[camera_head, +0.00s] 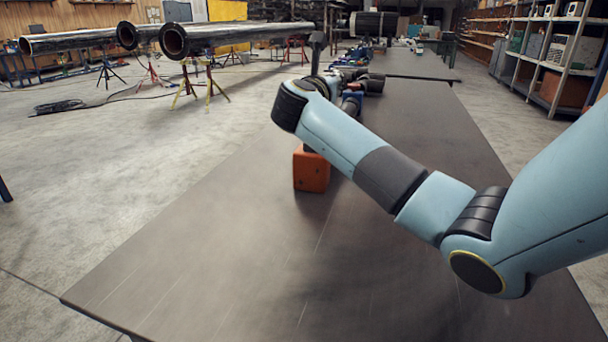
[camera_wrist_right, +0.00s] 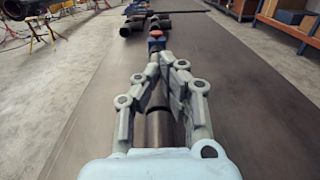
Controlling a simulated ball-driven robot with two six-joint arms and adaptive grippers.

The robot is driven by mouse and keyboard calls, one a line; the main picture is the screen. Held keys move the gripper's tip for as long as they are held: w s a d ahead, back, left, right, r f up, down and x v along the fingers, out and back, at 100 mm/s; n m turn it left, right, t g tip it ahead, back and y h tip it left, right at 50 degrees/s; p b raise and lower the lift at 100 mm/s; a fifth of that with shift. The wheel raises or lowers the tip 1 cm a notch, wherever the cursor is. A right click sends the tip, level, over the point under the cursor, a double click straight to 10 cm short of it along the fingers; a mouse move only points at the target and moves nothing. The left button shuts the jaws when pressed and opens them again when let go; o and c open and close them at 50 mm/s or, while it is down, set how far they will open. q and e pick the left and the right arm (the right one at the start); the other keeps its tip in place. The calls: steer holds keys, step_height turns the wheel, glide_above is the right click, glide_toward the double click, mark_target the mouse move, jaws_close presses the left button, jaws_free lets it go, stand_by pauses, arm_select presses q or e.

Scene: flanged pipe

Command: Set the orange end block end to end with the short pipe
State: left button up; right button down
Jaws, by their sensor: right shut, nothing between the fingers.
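The orange end block (camera_head: 311,172) sits on the dark table, below my right wrist. A small dark part shows between the block's top and my arm. What it is and whether it touches the block cannot be told. In the right wrist view, a dark grey cylinder (camera_wrist_right: 159,128), which looks like the short pipe, shows below and between my right gripper's finger links. Its ends are partly hidden. My right gripper (camera_wrist_right: 166,60) is shut and empty, pointing along the table. In the head view my own arm mostly hides it. My left gripper is not in view.
A blue part with a red top (camera_wrist_right: 157,37) stands ahead of the fingertips, with dark pipe pieces (camera_wrist_right: 132,28) beyond it. A dark capped post (camera_head: 317,52) rises behind my wrist. Long pipes (camera_head: 175,40) rest on stands at left. The table's near left is clear.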

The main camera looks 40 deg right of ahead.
steer(key=p, duration=0.3)
glide_above(309, 172)
steer(key=v, duration=0.4)
step_height(309, 172, down, 15)
steer(key=shift+d+f+b, duration=0.1)
steer(key=shift+d+b, duration=0.05)
steer(key=shift+b, duration=1)
steer(key=shift+w+d, duration=0.1)
steer(key=shift+d, duration=0.1)
steer(key=shift+w+d+p, duration=0.1)
steer(key=shift+d+p, duration=0.2)
steer(key=shift+w+d+b, duration=0.3)
steer(key=shift+d+b, duration=0.35)
steer(key=shift+b, duration=0.05)
steer(key=shift+w, duration=0.1)
